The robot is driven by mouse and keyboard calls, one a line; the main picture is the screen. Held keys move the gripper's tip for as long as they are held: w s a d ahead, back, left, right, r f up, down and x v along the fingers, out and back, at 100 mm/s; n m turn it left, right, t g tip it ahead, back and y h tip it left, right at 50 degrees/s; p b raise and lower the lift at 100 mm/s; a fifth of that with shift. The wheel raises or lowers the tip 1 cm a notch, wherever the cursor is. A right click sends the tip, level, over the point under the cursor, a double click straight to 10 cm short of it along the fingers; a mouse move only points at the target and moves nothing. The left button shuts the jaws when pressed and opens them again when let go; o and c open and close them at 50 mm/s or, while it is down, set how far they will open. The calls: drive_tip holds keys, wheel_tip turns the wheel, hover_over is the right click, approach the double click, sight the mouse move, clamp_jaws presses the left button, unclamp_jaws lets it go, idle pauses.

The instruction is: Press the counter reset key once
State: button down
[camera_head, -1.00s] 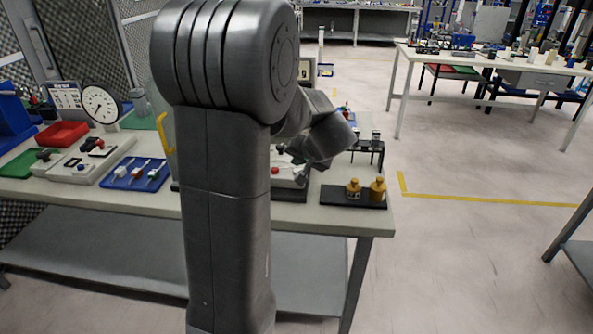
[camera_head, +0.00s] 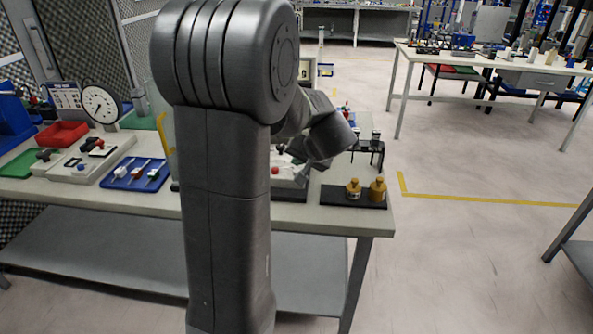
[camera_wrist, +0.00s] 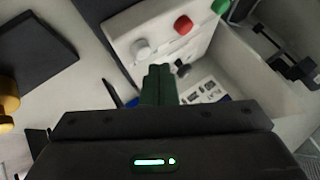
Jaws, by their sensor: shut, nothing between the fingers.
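In the wrist view a pale control box (camera_wrist: 165,22) carries a round white button (camera_wrist: 141,50), a red button (camera_wrist: 183,25), a green button (camera_wrist: 220,6) and a small dark part (camera_wrist: 182,68). No label or counter display is readable, so I cannot tell which is the counter reset key. My gripper (camera_wrist: 158,70) is shut and empty, its dark green fingers reaching over the box's near side, just below the white button. Whether the tips touch the box is unclear. In the head view my arm hides most of the box, leaving its red button (camera_head: 275,170) visible.
A blue tray (camera_head: 137,174), a dial gauge (camera_head: 101,103) and a red bin (camera_head: 62,134) are to the left.

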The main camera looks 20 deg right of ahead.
drive_tip(key=shift+f, duration=0.2)
drive_tip(key=shift+f+b, duration=0.3)
drive_tip(key=shift+b, duration=0.4)
drive_tip(key=shift+f+b, duration=0.5)
drive_tip(key=shift+b, duration=0.1)
idle(0.5)
drive_tip(key=shift+r, duration=0.2)
drive_tip(key=shift+r+p, duration=0.5)
drive_tip(key=shift+r, duration=0.3)
wheel_tip(320, 180, up, 5)
drive_tip(key=p, duration=0.3)
idle(0.8)
